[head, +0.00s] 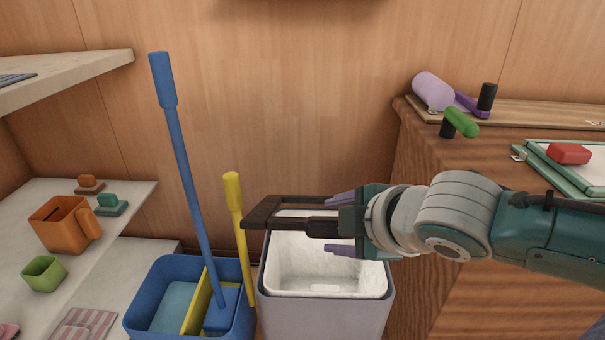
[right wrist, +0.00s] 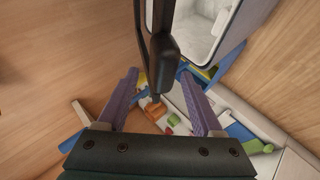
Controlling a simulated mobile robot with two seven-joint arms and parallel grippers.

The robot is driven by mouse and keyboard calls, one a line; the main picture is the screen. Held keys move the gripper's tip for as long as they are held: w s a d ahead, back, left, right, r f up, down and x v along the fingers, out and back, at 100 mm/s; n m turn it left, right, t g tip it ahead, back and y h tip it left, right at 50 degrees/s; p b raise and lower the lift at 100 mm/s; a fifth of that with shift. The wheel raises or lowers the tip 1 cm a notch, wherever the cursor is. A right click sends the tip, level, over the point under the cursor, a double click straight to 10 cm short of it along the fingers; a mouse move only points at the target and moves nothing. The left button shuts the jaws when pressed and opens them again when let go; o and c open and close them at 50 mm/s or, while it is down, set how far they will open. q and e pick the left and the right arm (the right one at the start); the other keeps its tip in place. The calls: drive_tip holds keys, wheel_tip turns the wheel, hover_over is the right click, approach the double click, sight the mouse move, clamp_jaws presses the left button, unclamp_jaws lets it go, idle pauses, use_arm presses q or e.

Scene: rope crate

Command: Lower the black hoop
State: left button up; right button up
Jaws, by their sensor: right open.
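The black hoop (head: 262,213) is the handle of a pale grey box with a white inside (head: 325,318). It stands raised above the box opening. My right gripper (head: 329,224) comes in from the right above the box, its purple fingers open, one on each side of the hoop's bar. In the right wrist view the hoop's dark grip (right wrist: 163,55) lies between the open fingers (right wrist: 158,75). I cannot tell whether either finger touches it. My left gripper is not in view.
A blue bucket (head: 137,320) with blue and yellow long-handled tools stands close left of the box. Shelves with an orange mug (head: 58,222) are further left. A wooden cabinet (head: 430,160) with a red block (head: 569,153) on top stands right. A wooden wall is behind.

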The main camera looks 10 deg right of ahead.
drive_tip(key=p+v, duration=0.3)
drive_tip(key=v, duration=0.5)
drive_tip(key=shift+p, duration=0.35)
drive_tip(key=shift+s+r, duration=0.1)
